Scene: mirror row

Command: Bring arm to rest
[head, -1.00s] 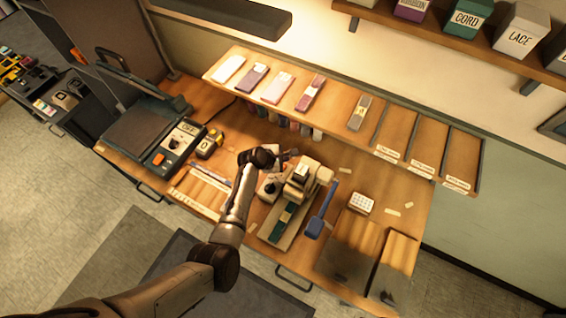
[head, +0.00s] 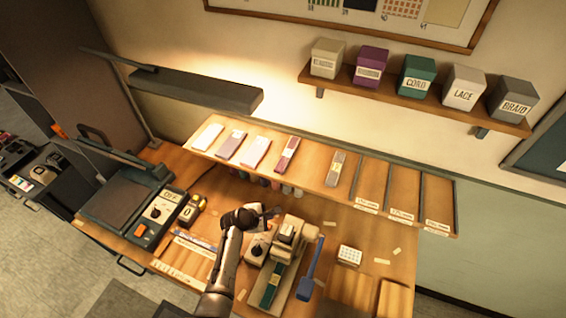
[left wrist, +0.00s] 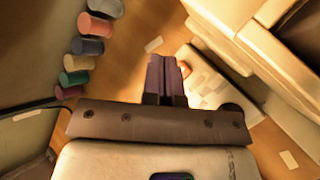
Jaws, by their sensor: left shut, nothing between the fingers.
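My left arm comes in from the bottom of the head view. Its left gripper (head: 272,212) is over the workbench (head: 325,235), beside a beige press-like machine (head: 290,245). In the left wrist view the two fingers (left wrist: 165,75) are together with nothing between them. The machine's pale body (left wrist: 255,45) stands close to the right of the fingers there. I cannot tell whether the fingers touch anything. My right gripper is not in view.
A press with a switch box (head: 156,212) is at the bench's left. A sloped rack (head: 310,175) holds several packets behind. Several coloured spools (left wrist: 88,47) line up under it. A small white gridded block (head: 349,255) lies right.

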